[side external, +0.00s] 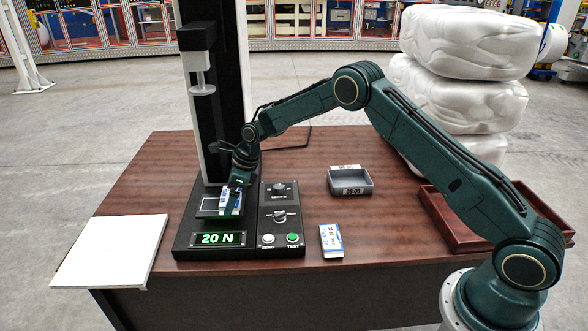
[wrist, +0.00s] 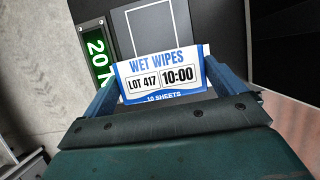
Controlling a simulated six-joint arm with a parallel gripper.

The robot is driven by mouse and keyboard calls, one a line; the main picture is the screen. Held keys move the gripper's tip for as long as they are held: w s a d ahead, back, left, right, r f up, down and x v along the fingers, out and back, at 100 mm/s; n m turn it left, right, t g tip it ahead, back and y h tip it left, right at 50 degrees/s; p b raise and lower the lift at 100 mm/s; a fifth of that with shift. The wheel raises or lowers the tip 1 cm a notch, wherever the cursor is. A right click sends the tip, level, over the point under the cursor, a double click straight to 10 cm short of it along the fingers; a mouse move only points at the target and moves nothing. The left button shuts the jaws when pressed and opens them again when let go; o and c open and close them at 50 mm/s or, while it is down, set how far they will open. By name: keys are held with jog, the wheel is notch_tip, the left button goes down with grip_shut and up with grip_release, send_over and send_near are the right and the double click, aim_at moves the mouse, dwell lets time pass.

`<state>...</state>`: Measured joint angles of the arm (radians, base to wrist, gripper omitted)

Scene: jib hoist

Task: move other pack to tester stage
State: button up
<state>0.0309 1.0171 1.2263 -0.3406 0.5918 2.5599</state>
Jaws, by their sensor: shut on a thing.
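A white and blue wet wipes pack (wrist: 160,77) is held in my gripper (wrist: 160,84), with a blue finger at each side of it. Its label reads LOT 417 and 10:00. In the side view the held pack (side external: 229,206) is at the right part of the tester stage (side external: 207,213). I cannot tell whether it touches the stage. In the wrist view the stage's white outline (wrist: 146,32) lies beyond the pack. A second white and blue pack (side external: 331,241) lies on the table to the right of the tester.
The tester's black column (side external: 212,110) with its pressing head (side external: 202,84) rises behind the stage. Its display (side external: 217,239) reads 20 N, beside a control panel (side external: 280,215). A grey bin (side external: 351,190) marked 08:00, a red-brown tray (side external: 450,232) and a white board (side external: 112,250) are nearby.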

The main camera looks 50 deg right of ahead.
jog(key=o, duration=0.6)
jog(key=shift+f, duration=0.1)
jog(key=v, duration=1.2)
